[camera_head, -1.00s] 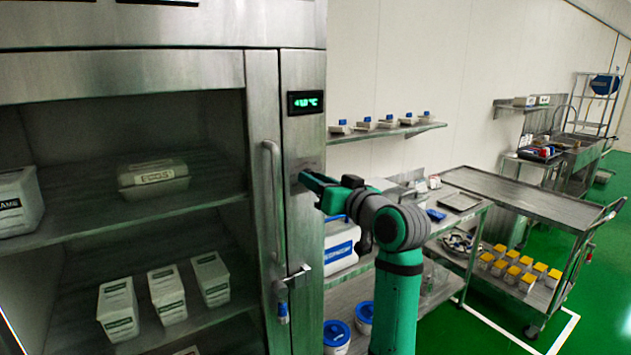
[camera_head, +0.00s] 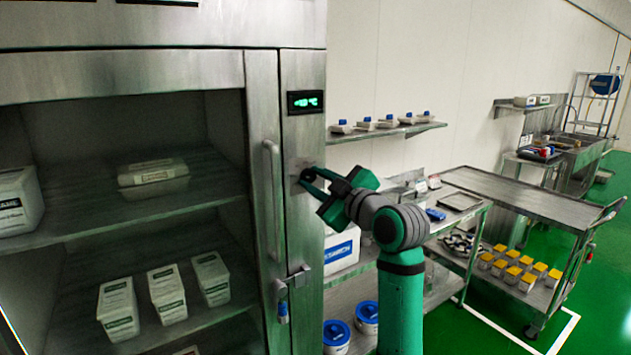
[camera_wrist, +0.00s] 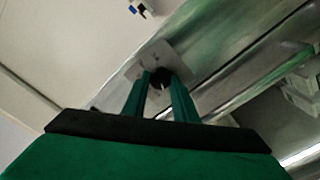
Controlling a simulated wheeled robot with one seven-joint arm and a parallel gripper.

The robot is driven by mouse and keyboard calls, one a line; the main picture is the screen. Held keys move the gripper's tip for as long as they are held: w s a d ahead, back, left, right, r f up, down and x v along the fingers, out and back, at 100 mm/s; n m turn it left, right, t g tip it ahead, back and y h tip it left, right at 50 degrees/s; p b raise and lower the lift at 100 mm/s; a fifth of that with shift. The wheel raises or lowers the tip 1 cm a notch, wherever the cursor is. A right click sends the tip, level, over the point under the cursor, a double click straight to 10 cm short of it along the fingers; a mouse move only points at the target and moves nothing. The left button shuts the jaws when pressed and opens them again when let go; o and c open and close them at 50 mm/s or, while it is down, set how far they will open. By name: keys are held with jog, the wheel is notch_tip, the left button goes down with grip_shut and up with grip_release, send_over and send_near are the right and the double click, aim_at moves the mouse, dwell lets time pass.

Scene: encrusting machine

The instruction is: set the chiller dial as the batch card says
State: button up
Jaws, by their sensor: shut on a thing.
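The chiller (camera_head: 300,235) is a steel cabinet with a glass door at the left of the head view. Its green display (camera_head: 305,102) shows a temperature in °C, too blurred to read surely. Below the display is a pale plate with the dial, mostly hidden by my fingers in the head view. In the wrist view the dark dial (camera_wrist: 160,76) sits on its pale plate between my fingertips. My gripper (camera_head: 306,178) is shut on the dial, its body tilted. It also shows in the wrist view (camera_wrist: 161,84). I cannot make out a batch card.
The door handle (camera_head: 272,200) and a latch with a blue-tagged padlock (camera_head: 282,312) are close to my gripper. A wall shelf (camera_head: 385,131) with small tubs, a steel cart (camera_head: 530,205) and shelving with white containers (camera_head: 342,249) stand to the right.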

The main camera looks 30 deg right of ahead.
jog(key=shift+n, duration=1)
jog(key=o, duration=1)
jog(key=shift+o, duration=0.2)
jog(key=s, duration=1)
jog(key=shift+s, duration=0.25)
